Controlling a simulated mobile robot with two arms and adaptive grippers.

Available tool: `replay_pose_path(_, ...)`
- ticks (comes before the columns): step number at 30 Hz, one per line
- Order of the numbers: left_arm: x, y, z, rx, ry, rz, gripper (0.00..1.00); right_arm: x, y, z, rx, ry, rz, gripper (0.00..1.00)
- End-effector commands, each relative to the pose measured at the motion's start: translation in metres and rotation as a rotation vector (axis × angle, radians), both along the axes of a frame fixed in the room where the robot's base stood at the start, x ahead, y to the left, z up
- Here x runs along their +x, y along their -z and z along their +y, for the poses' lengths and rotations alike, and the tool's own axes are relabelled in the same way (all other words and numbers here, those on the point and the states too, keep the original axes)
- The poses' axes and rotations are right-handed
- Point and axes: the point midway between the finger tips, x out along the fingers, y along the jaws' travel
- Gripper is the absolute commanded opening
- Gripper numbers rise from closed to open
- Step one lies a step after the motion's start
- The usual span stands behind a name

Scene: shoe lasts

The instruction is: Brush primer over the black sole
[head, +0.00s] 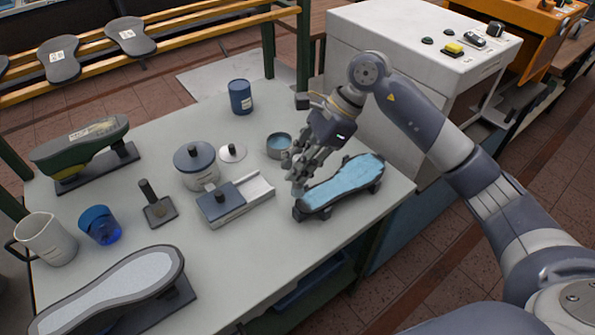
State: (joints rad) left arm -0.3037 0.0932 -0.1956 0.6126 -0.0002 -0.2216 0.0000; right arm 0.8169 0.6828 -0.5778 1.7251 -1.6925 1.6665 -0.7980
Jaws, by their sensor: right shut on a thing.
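The black sole (345,192) lies at the right front edge of the table, its upper face covered in light blue. My right gripper (298,174) is over the left end of the sole, pointing down. It is shut on a thin thing, probably the brush, that its fingers mostly hide. I cannot tell whether its tip touches the sole. My left gripper is not in view.
A grey lidded pot (196,166), a white disc (232,152), a sliding block fixture (235,200) and a small stand (157,205) are mid-table. A blue can (241,97) stands behind. A jug (46,238), a blue cup (99,225) and a grey sole (118,290) are left.

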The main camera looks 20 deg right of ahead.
Motion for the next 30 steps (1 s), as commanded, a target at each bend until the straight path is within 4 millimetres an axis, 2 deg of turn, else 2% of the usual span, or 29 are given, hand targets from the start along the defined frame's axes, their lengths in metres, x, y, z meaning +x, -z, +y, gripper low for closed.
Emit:
replay_pose_path(4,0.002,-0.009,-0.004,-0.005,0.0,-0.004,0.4,-0.001,-0.013,-0.003,-0.004,0.003,0.007,0.0)
replay_pose_path(11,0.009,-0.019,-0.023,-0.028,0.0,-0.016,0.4,-0.002,-0.034,-0.007,-0.003,0.007,0.006,0.0)
replay_pose_path(18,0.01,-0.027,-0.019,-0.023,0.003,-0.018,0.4,-0.003,-0.053,-0.01,-0.003,0.011,0.006,0.0)
replay_pose_path(30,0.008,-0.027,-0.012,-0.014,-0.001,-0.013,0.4,-0.004,-0.056,-0.011,-0.003,0.011,0.007,0.0)
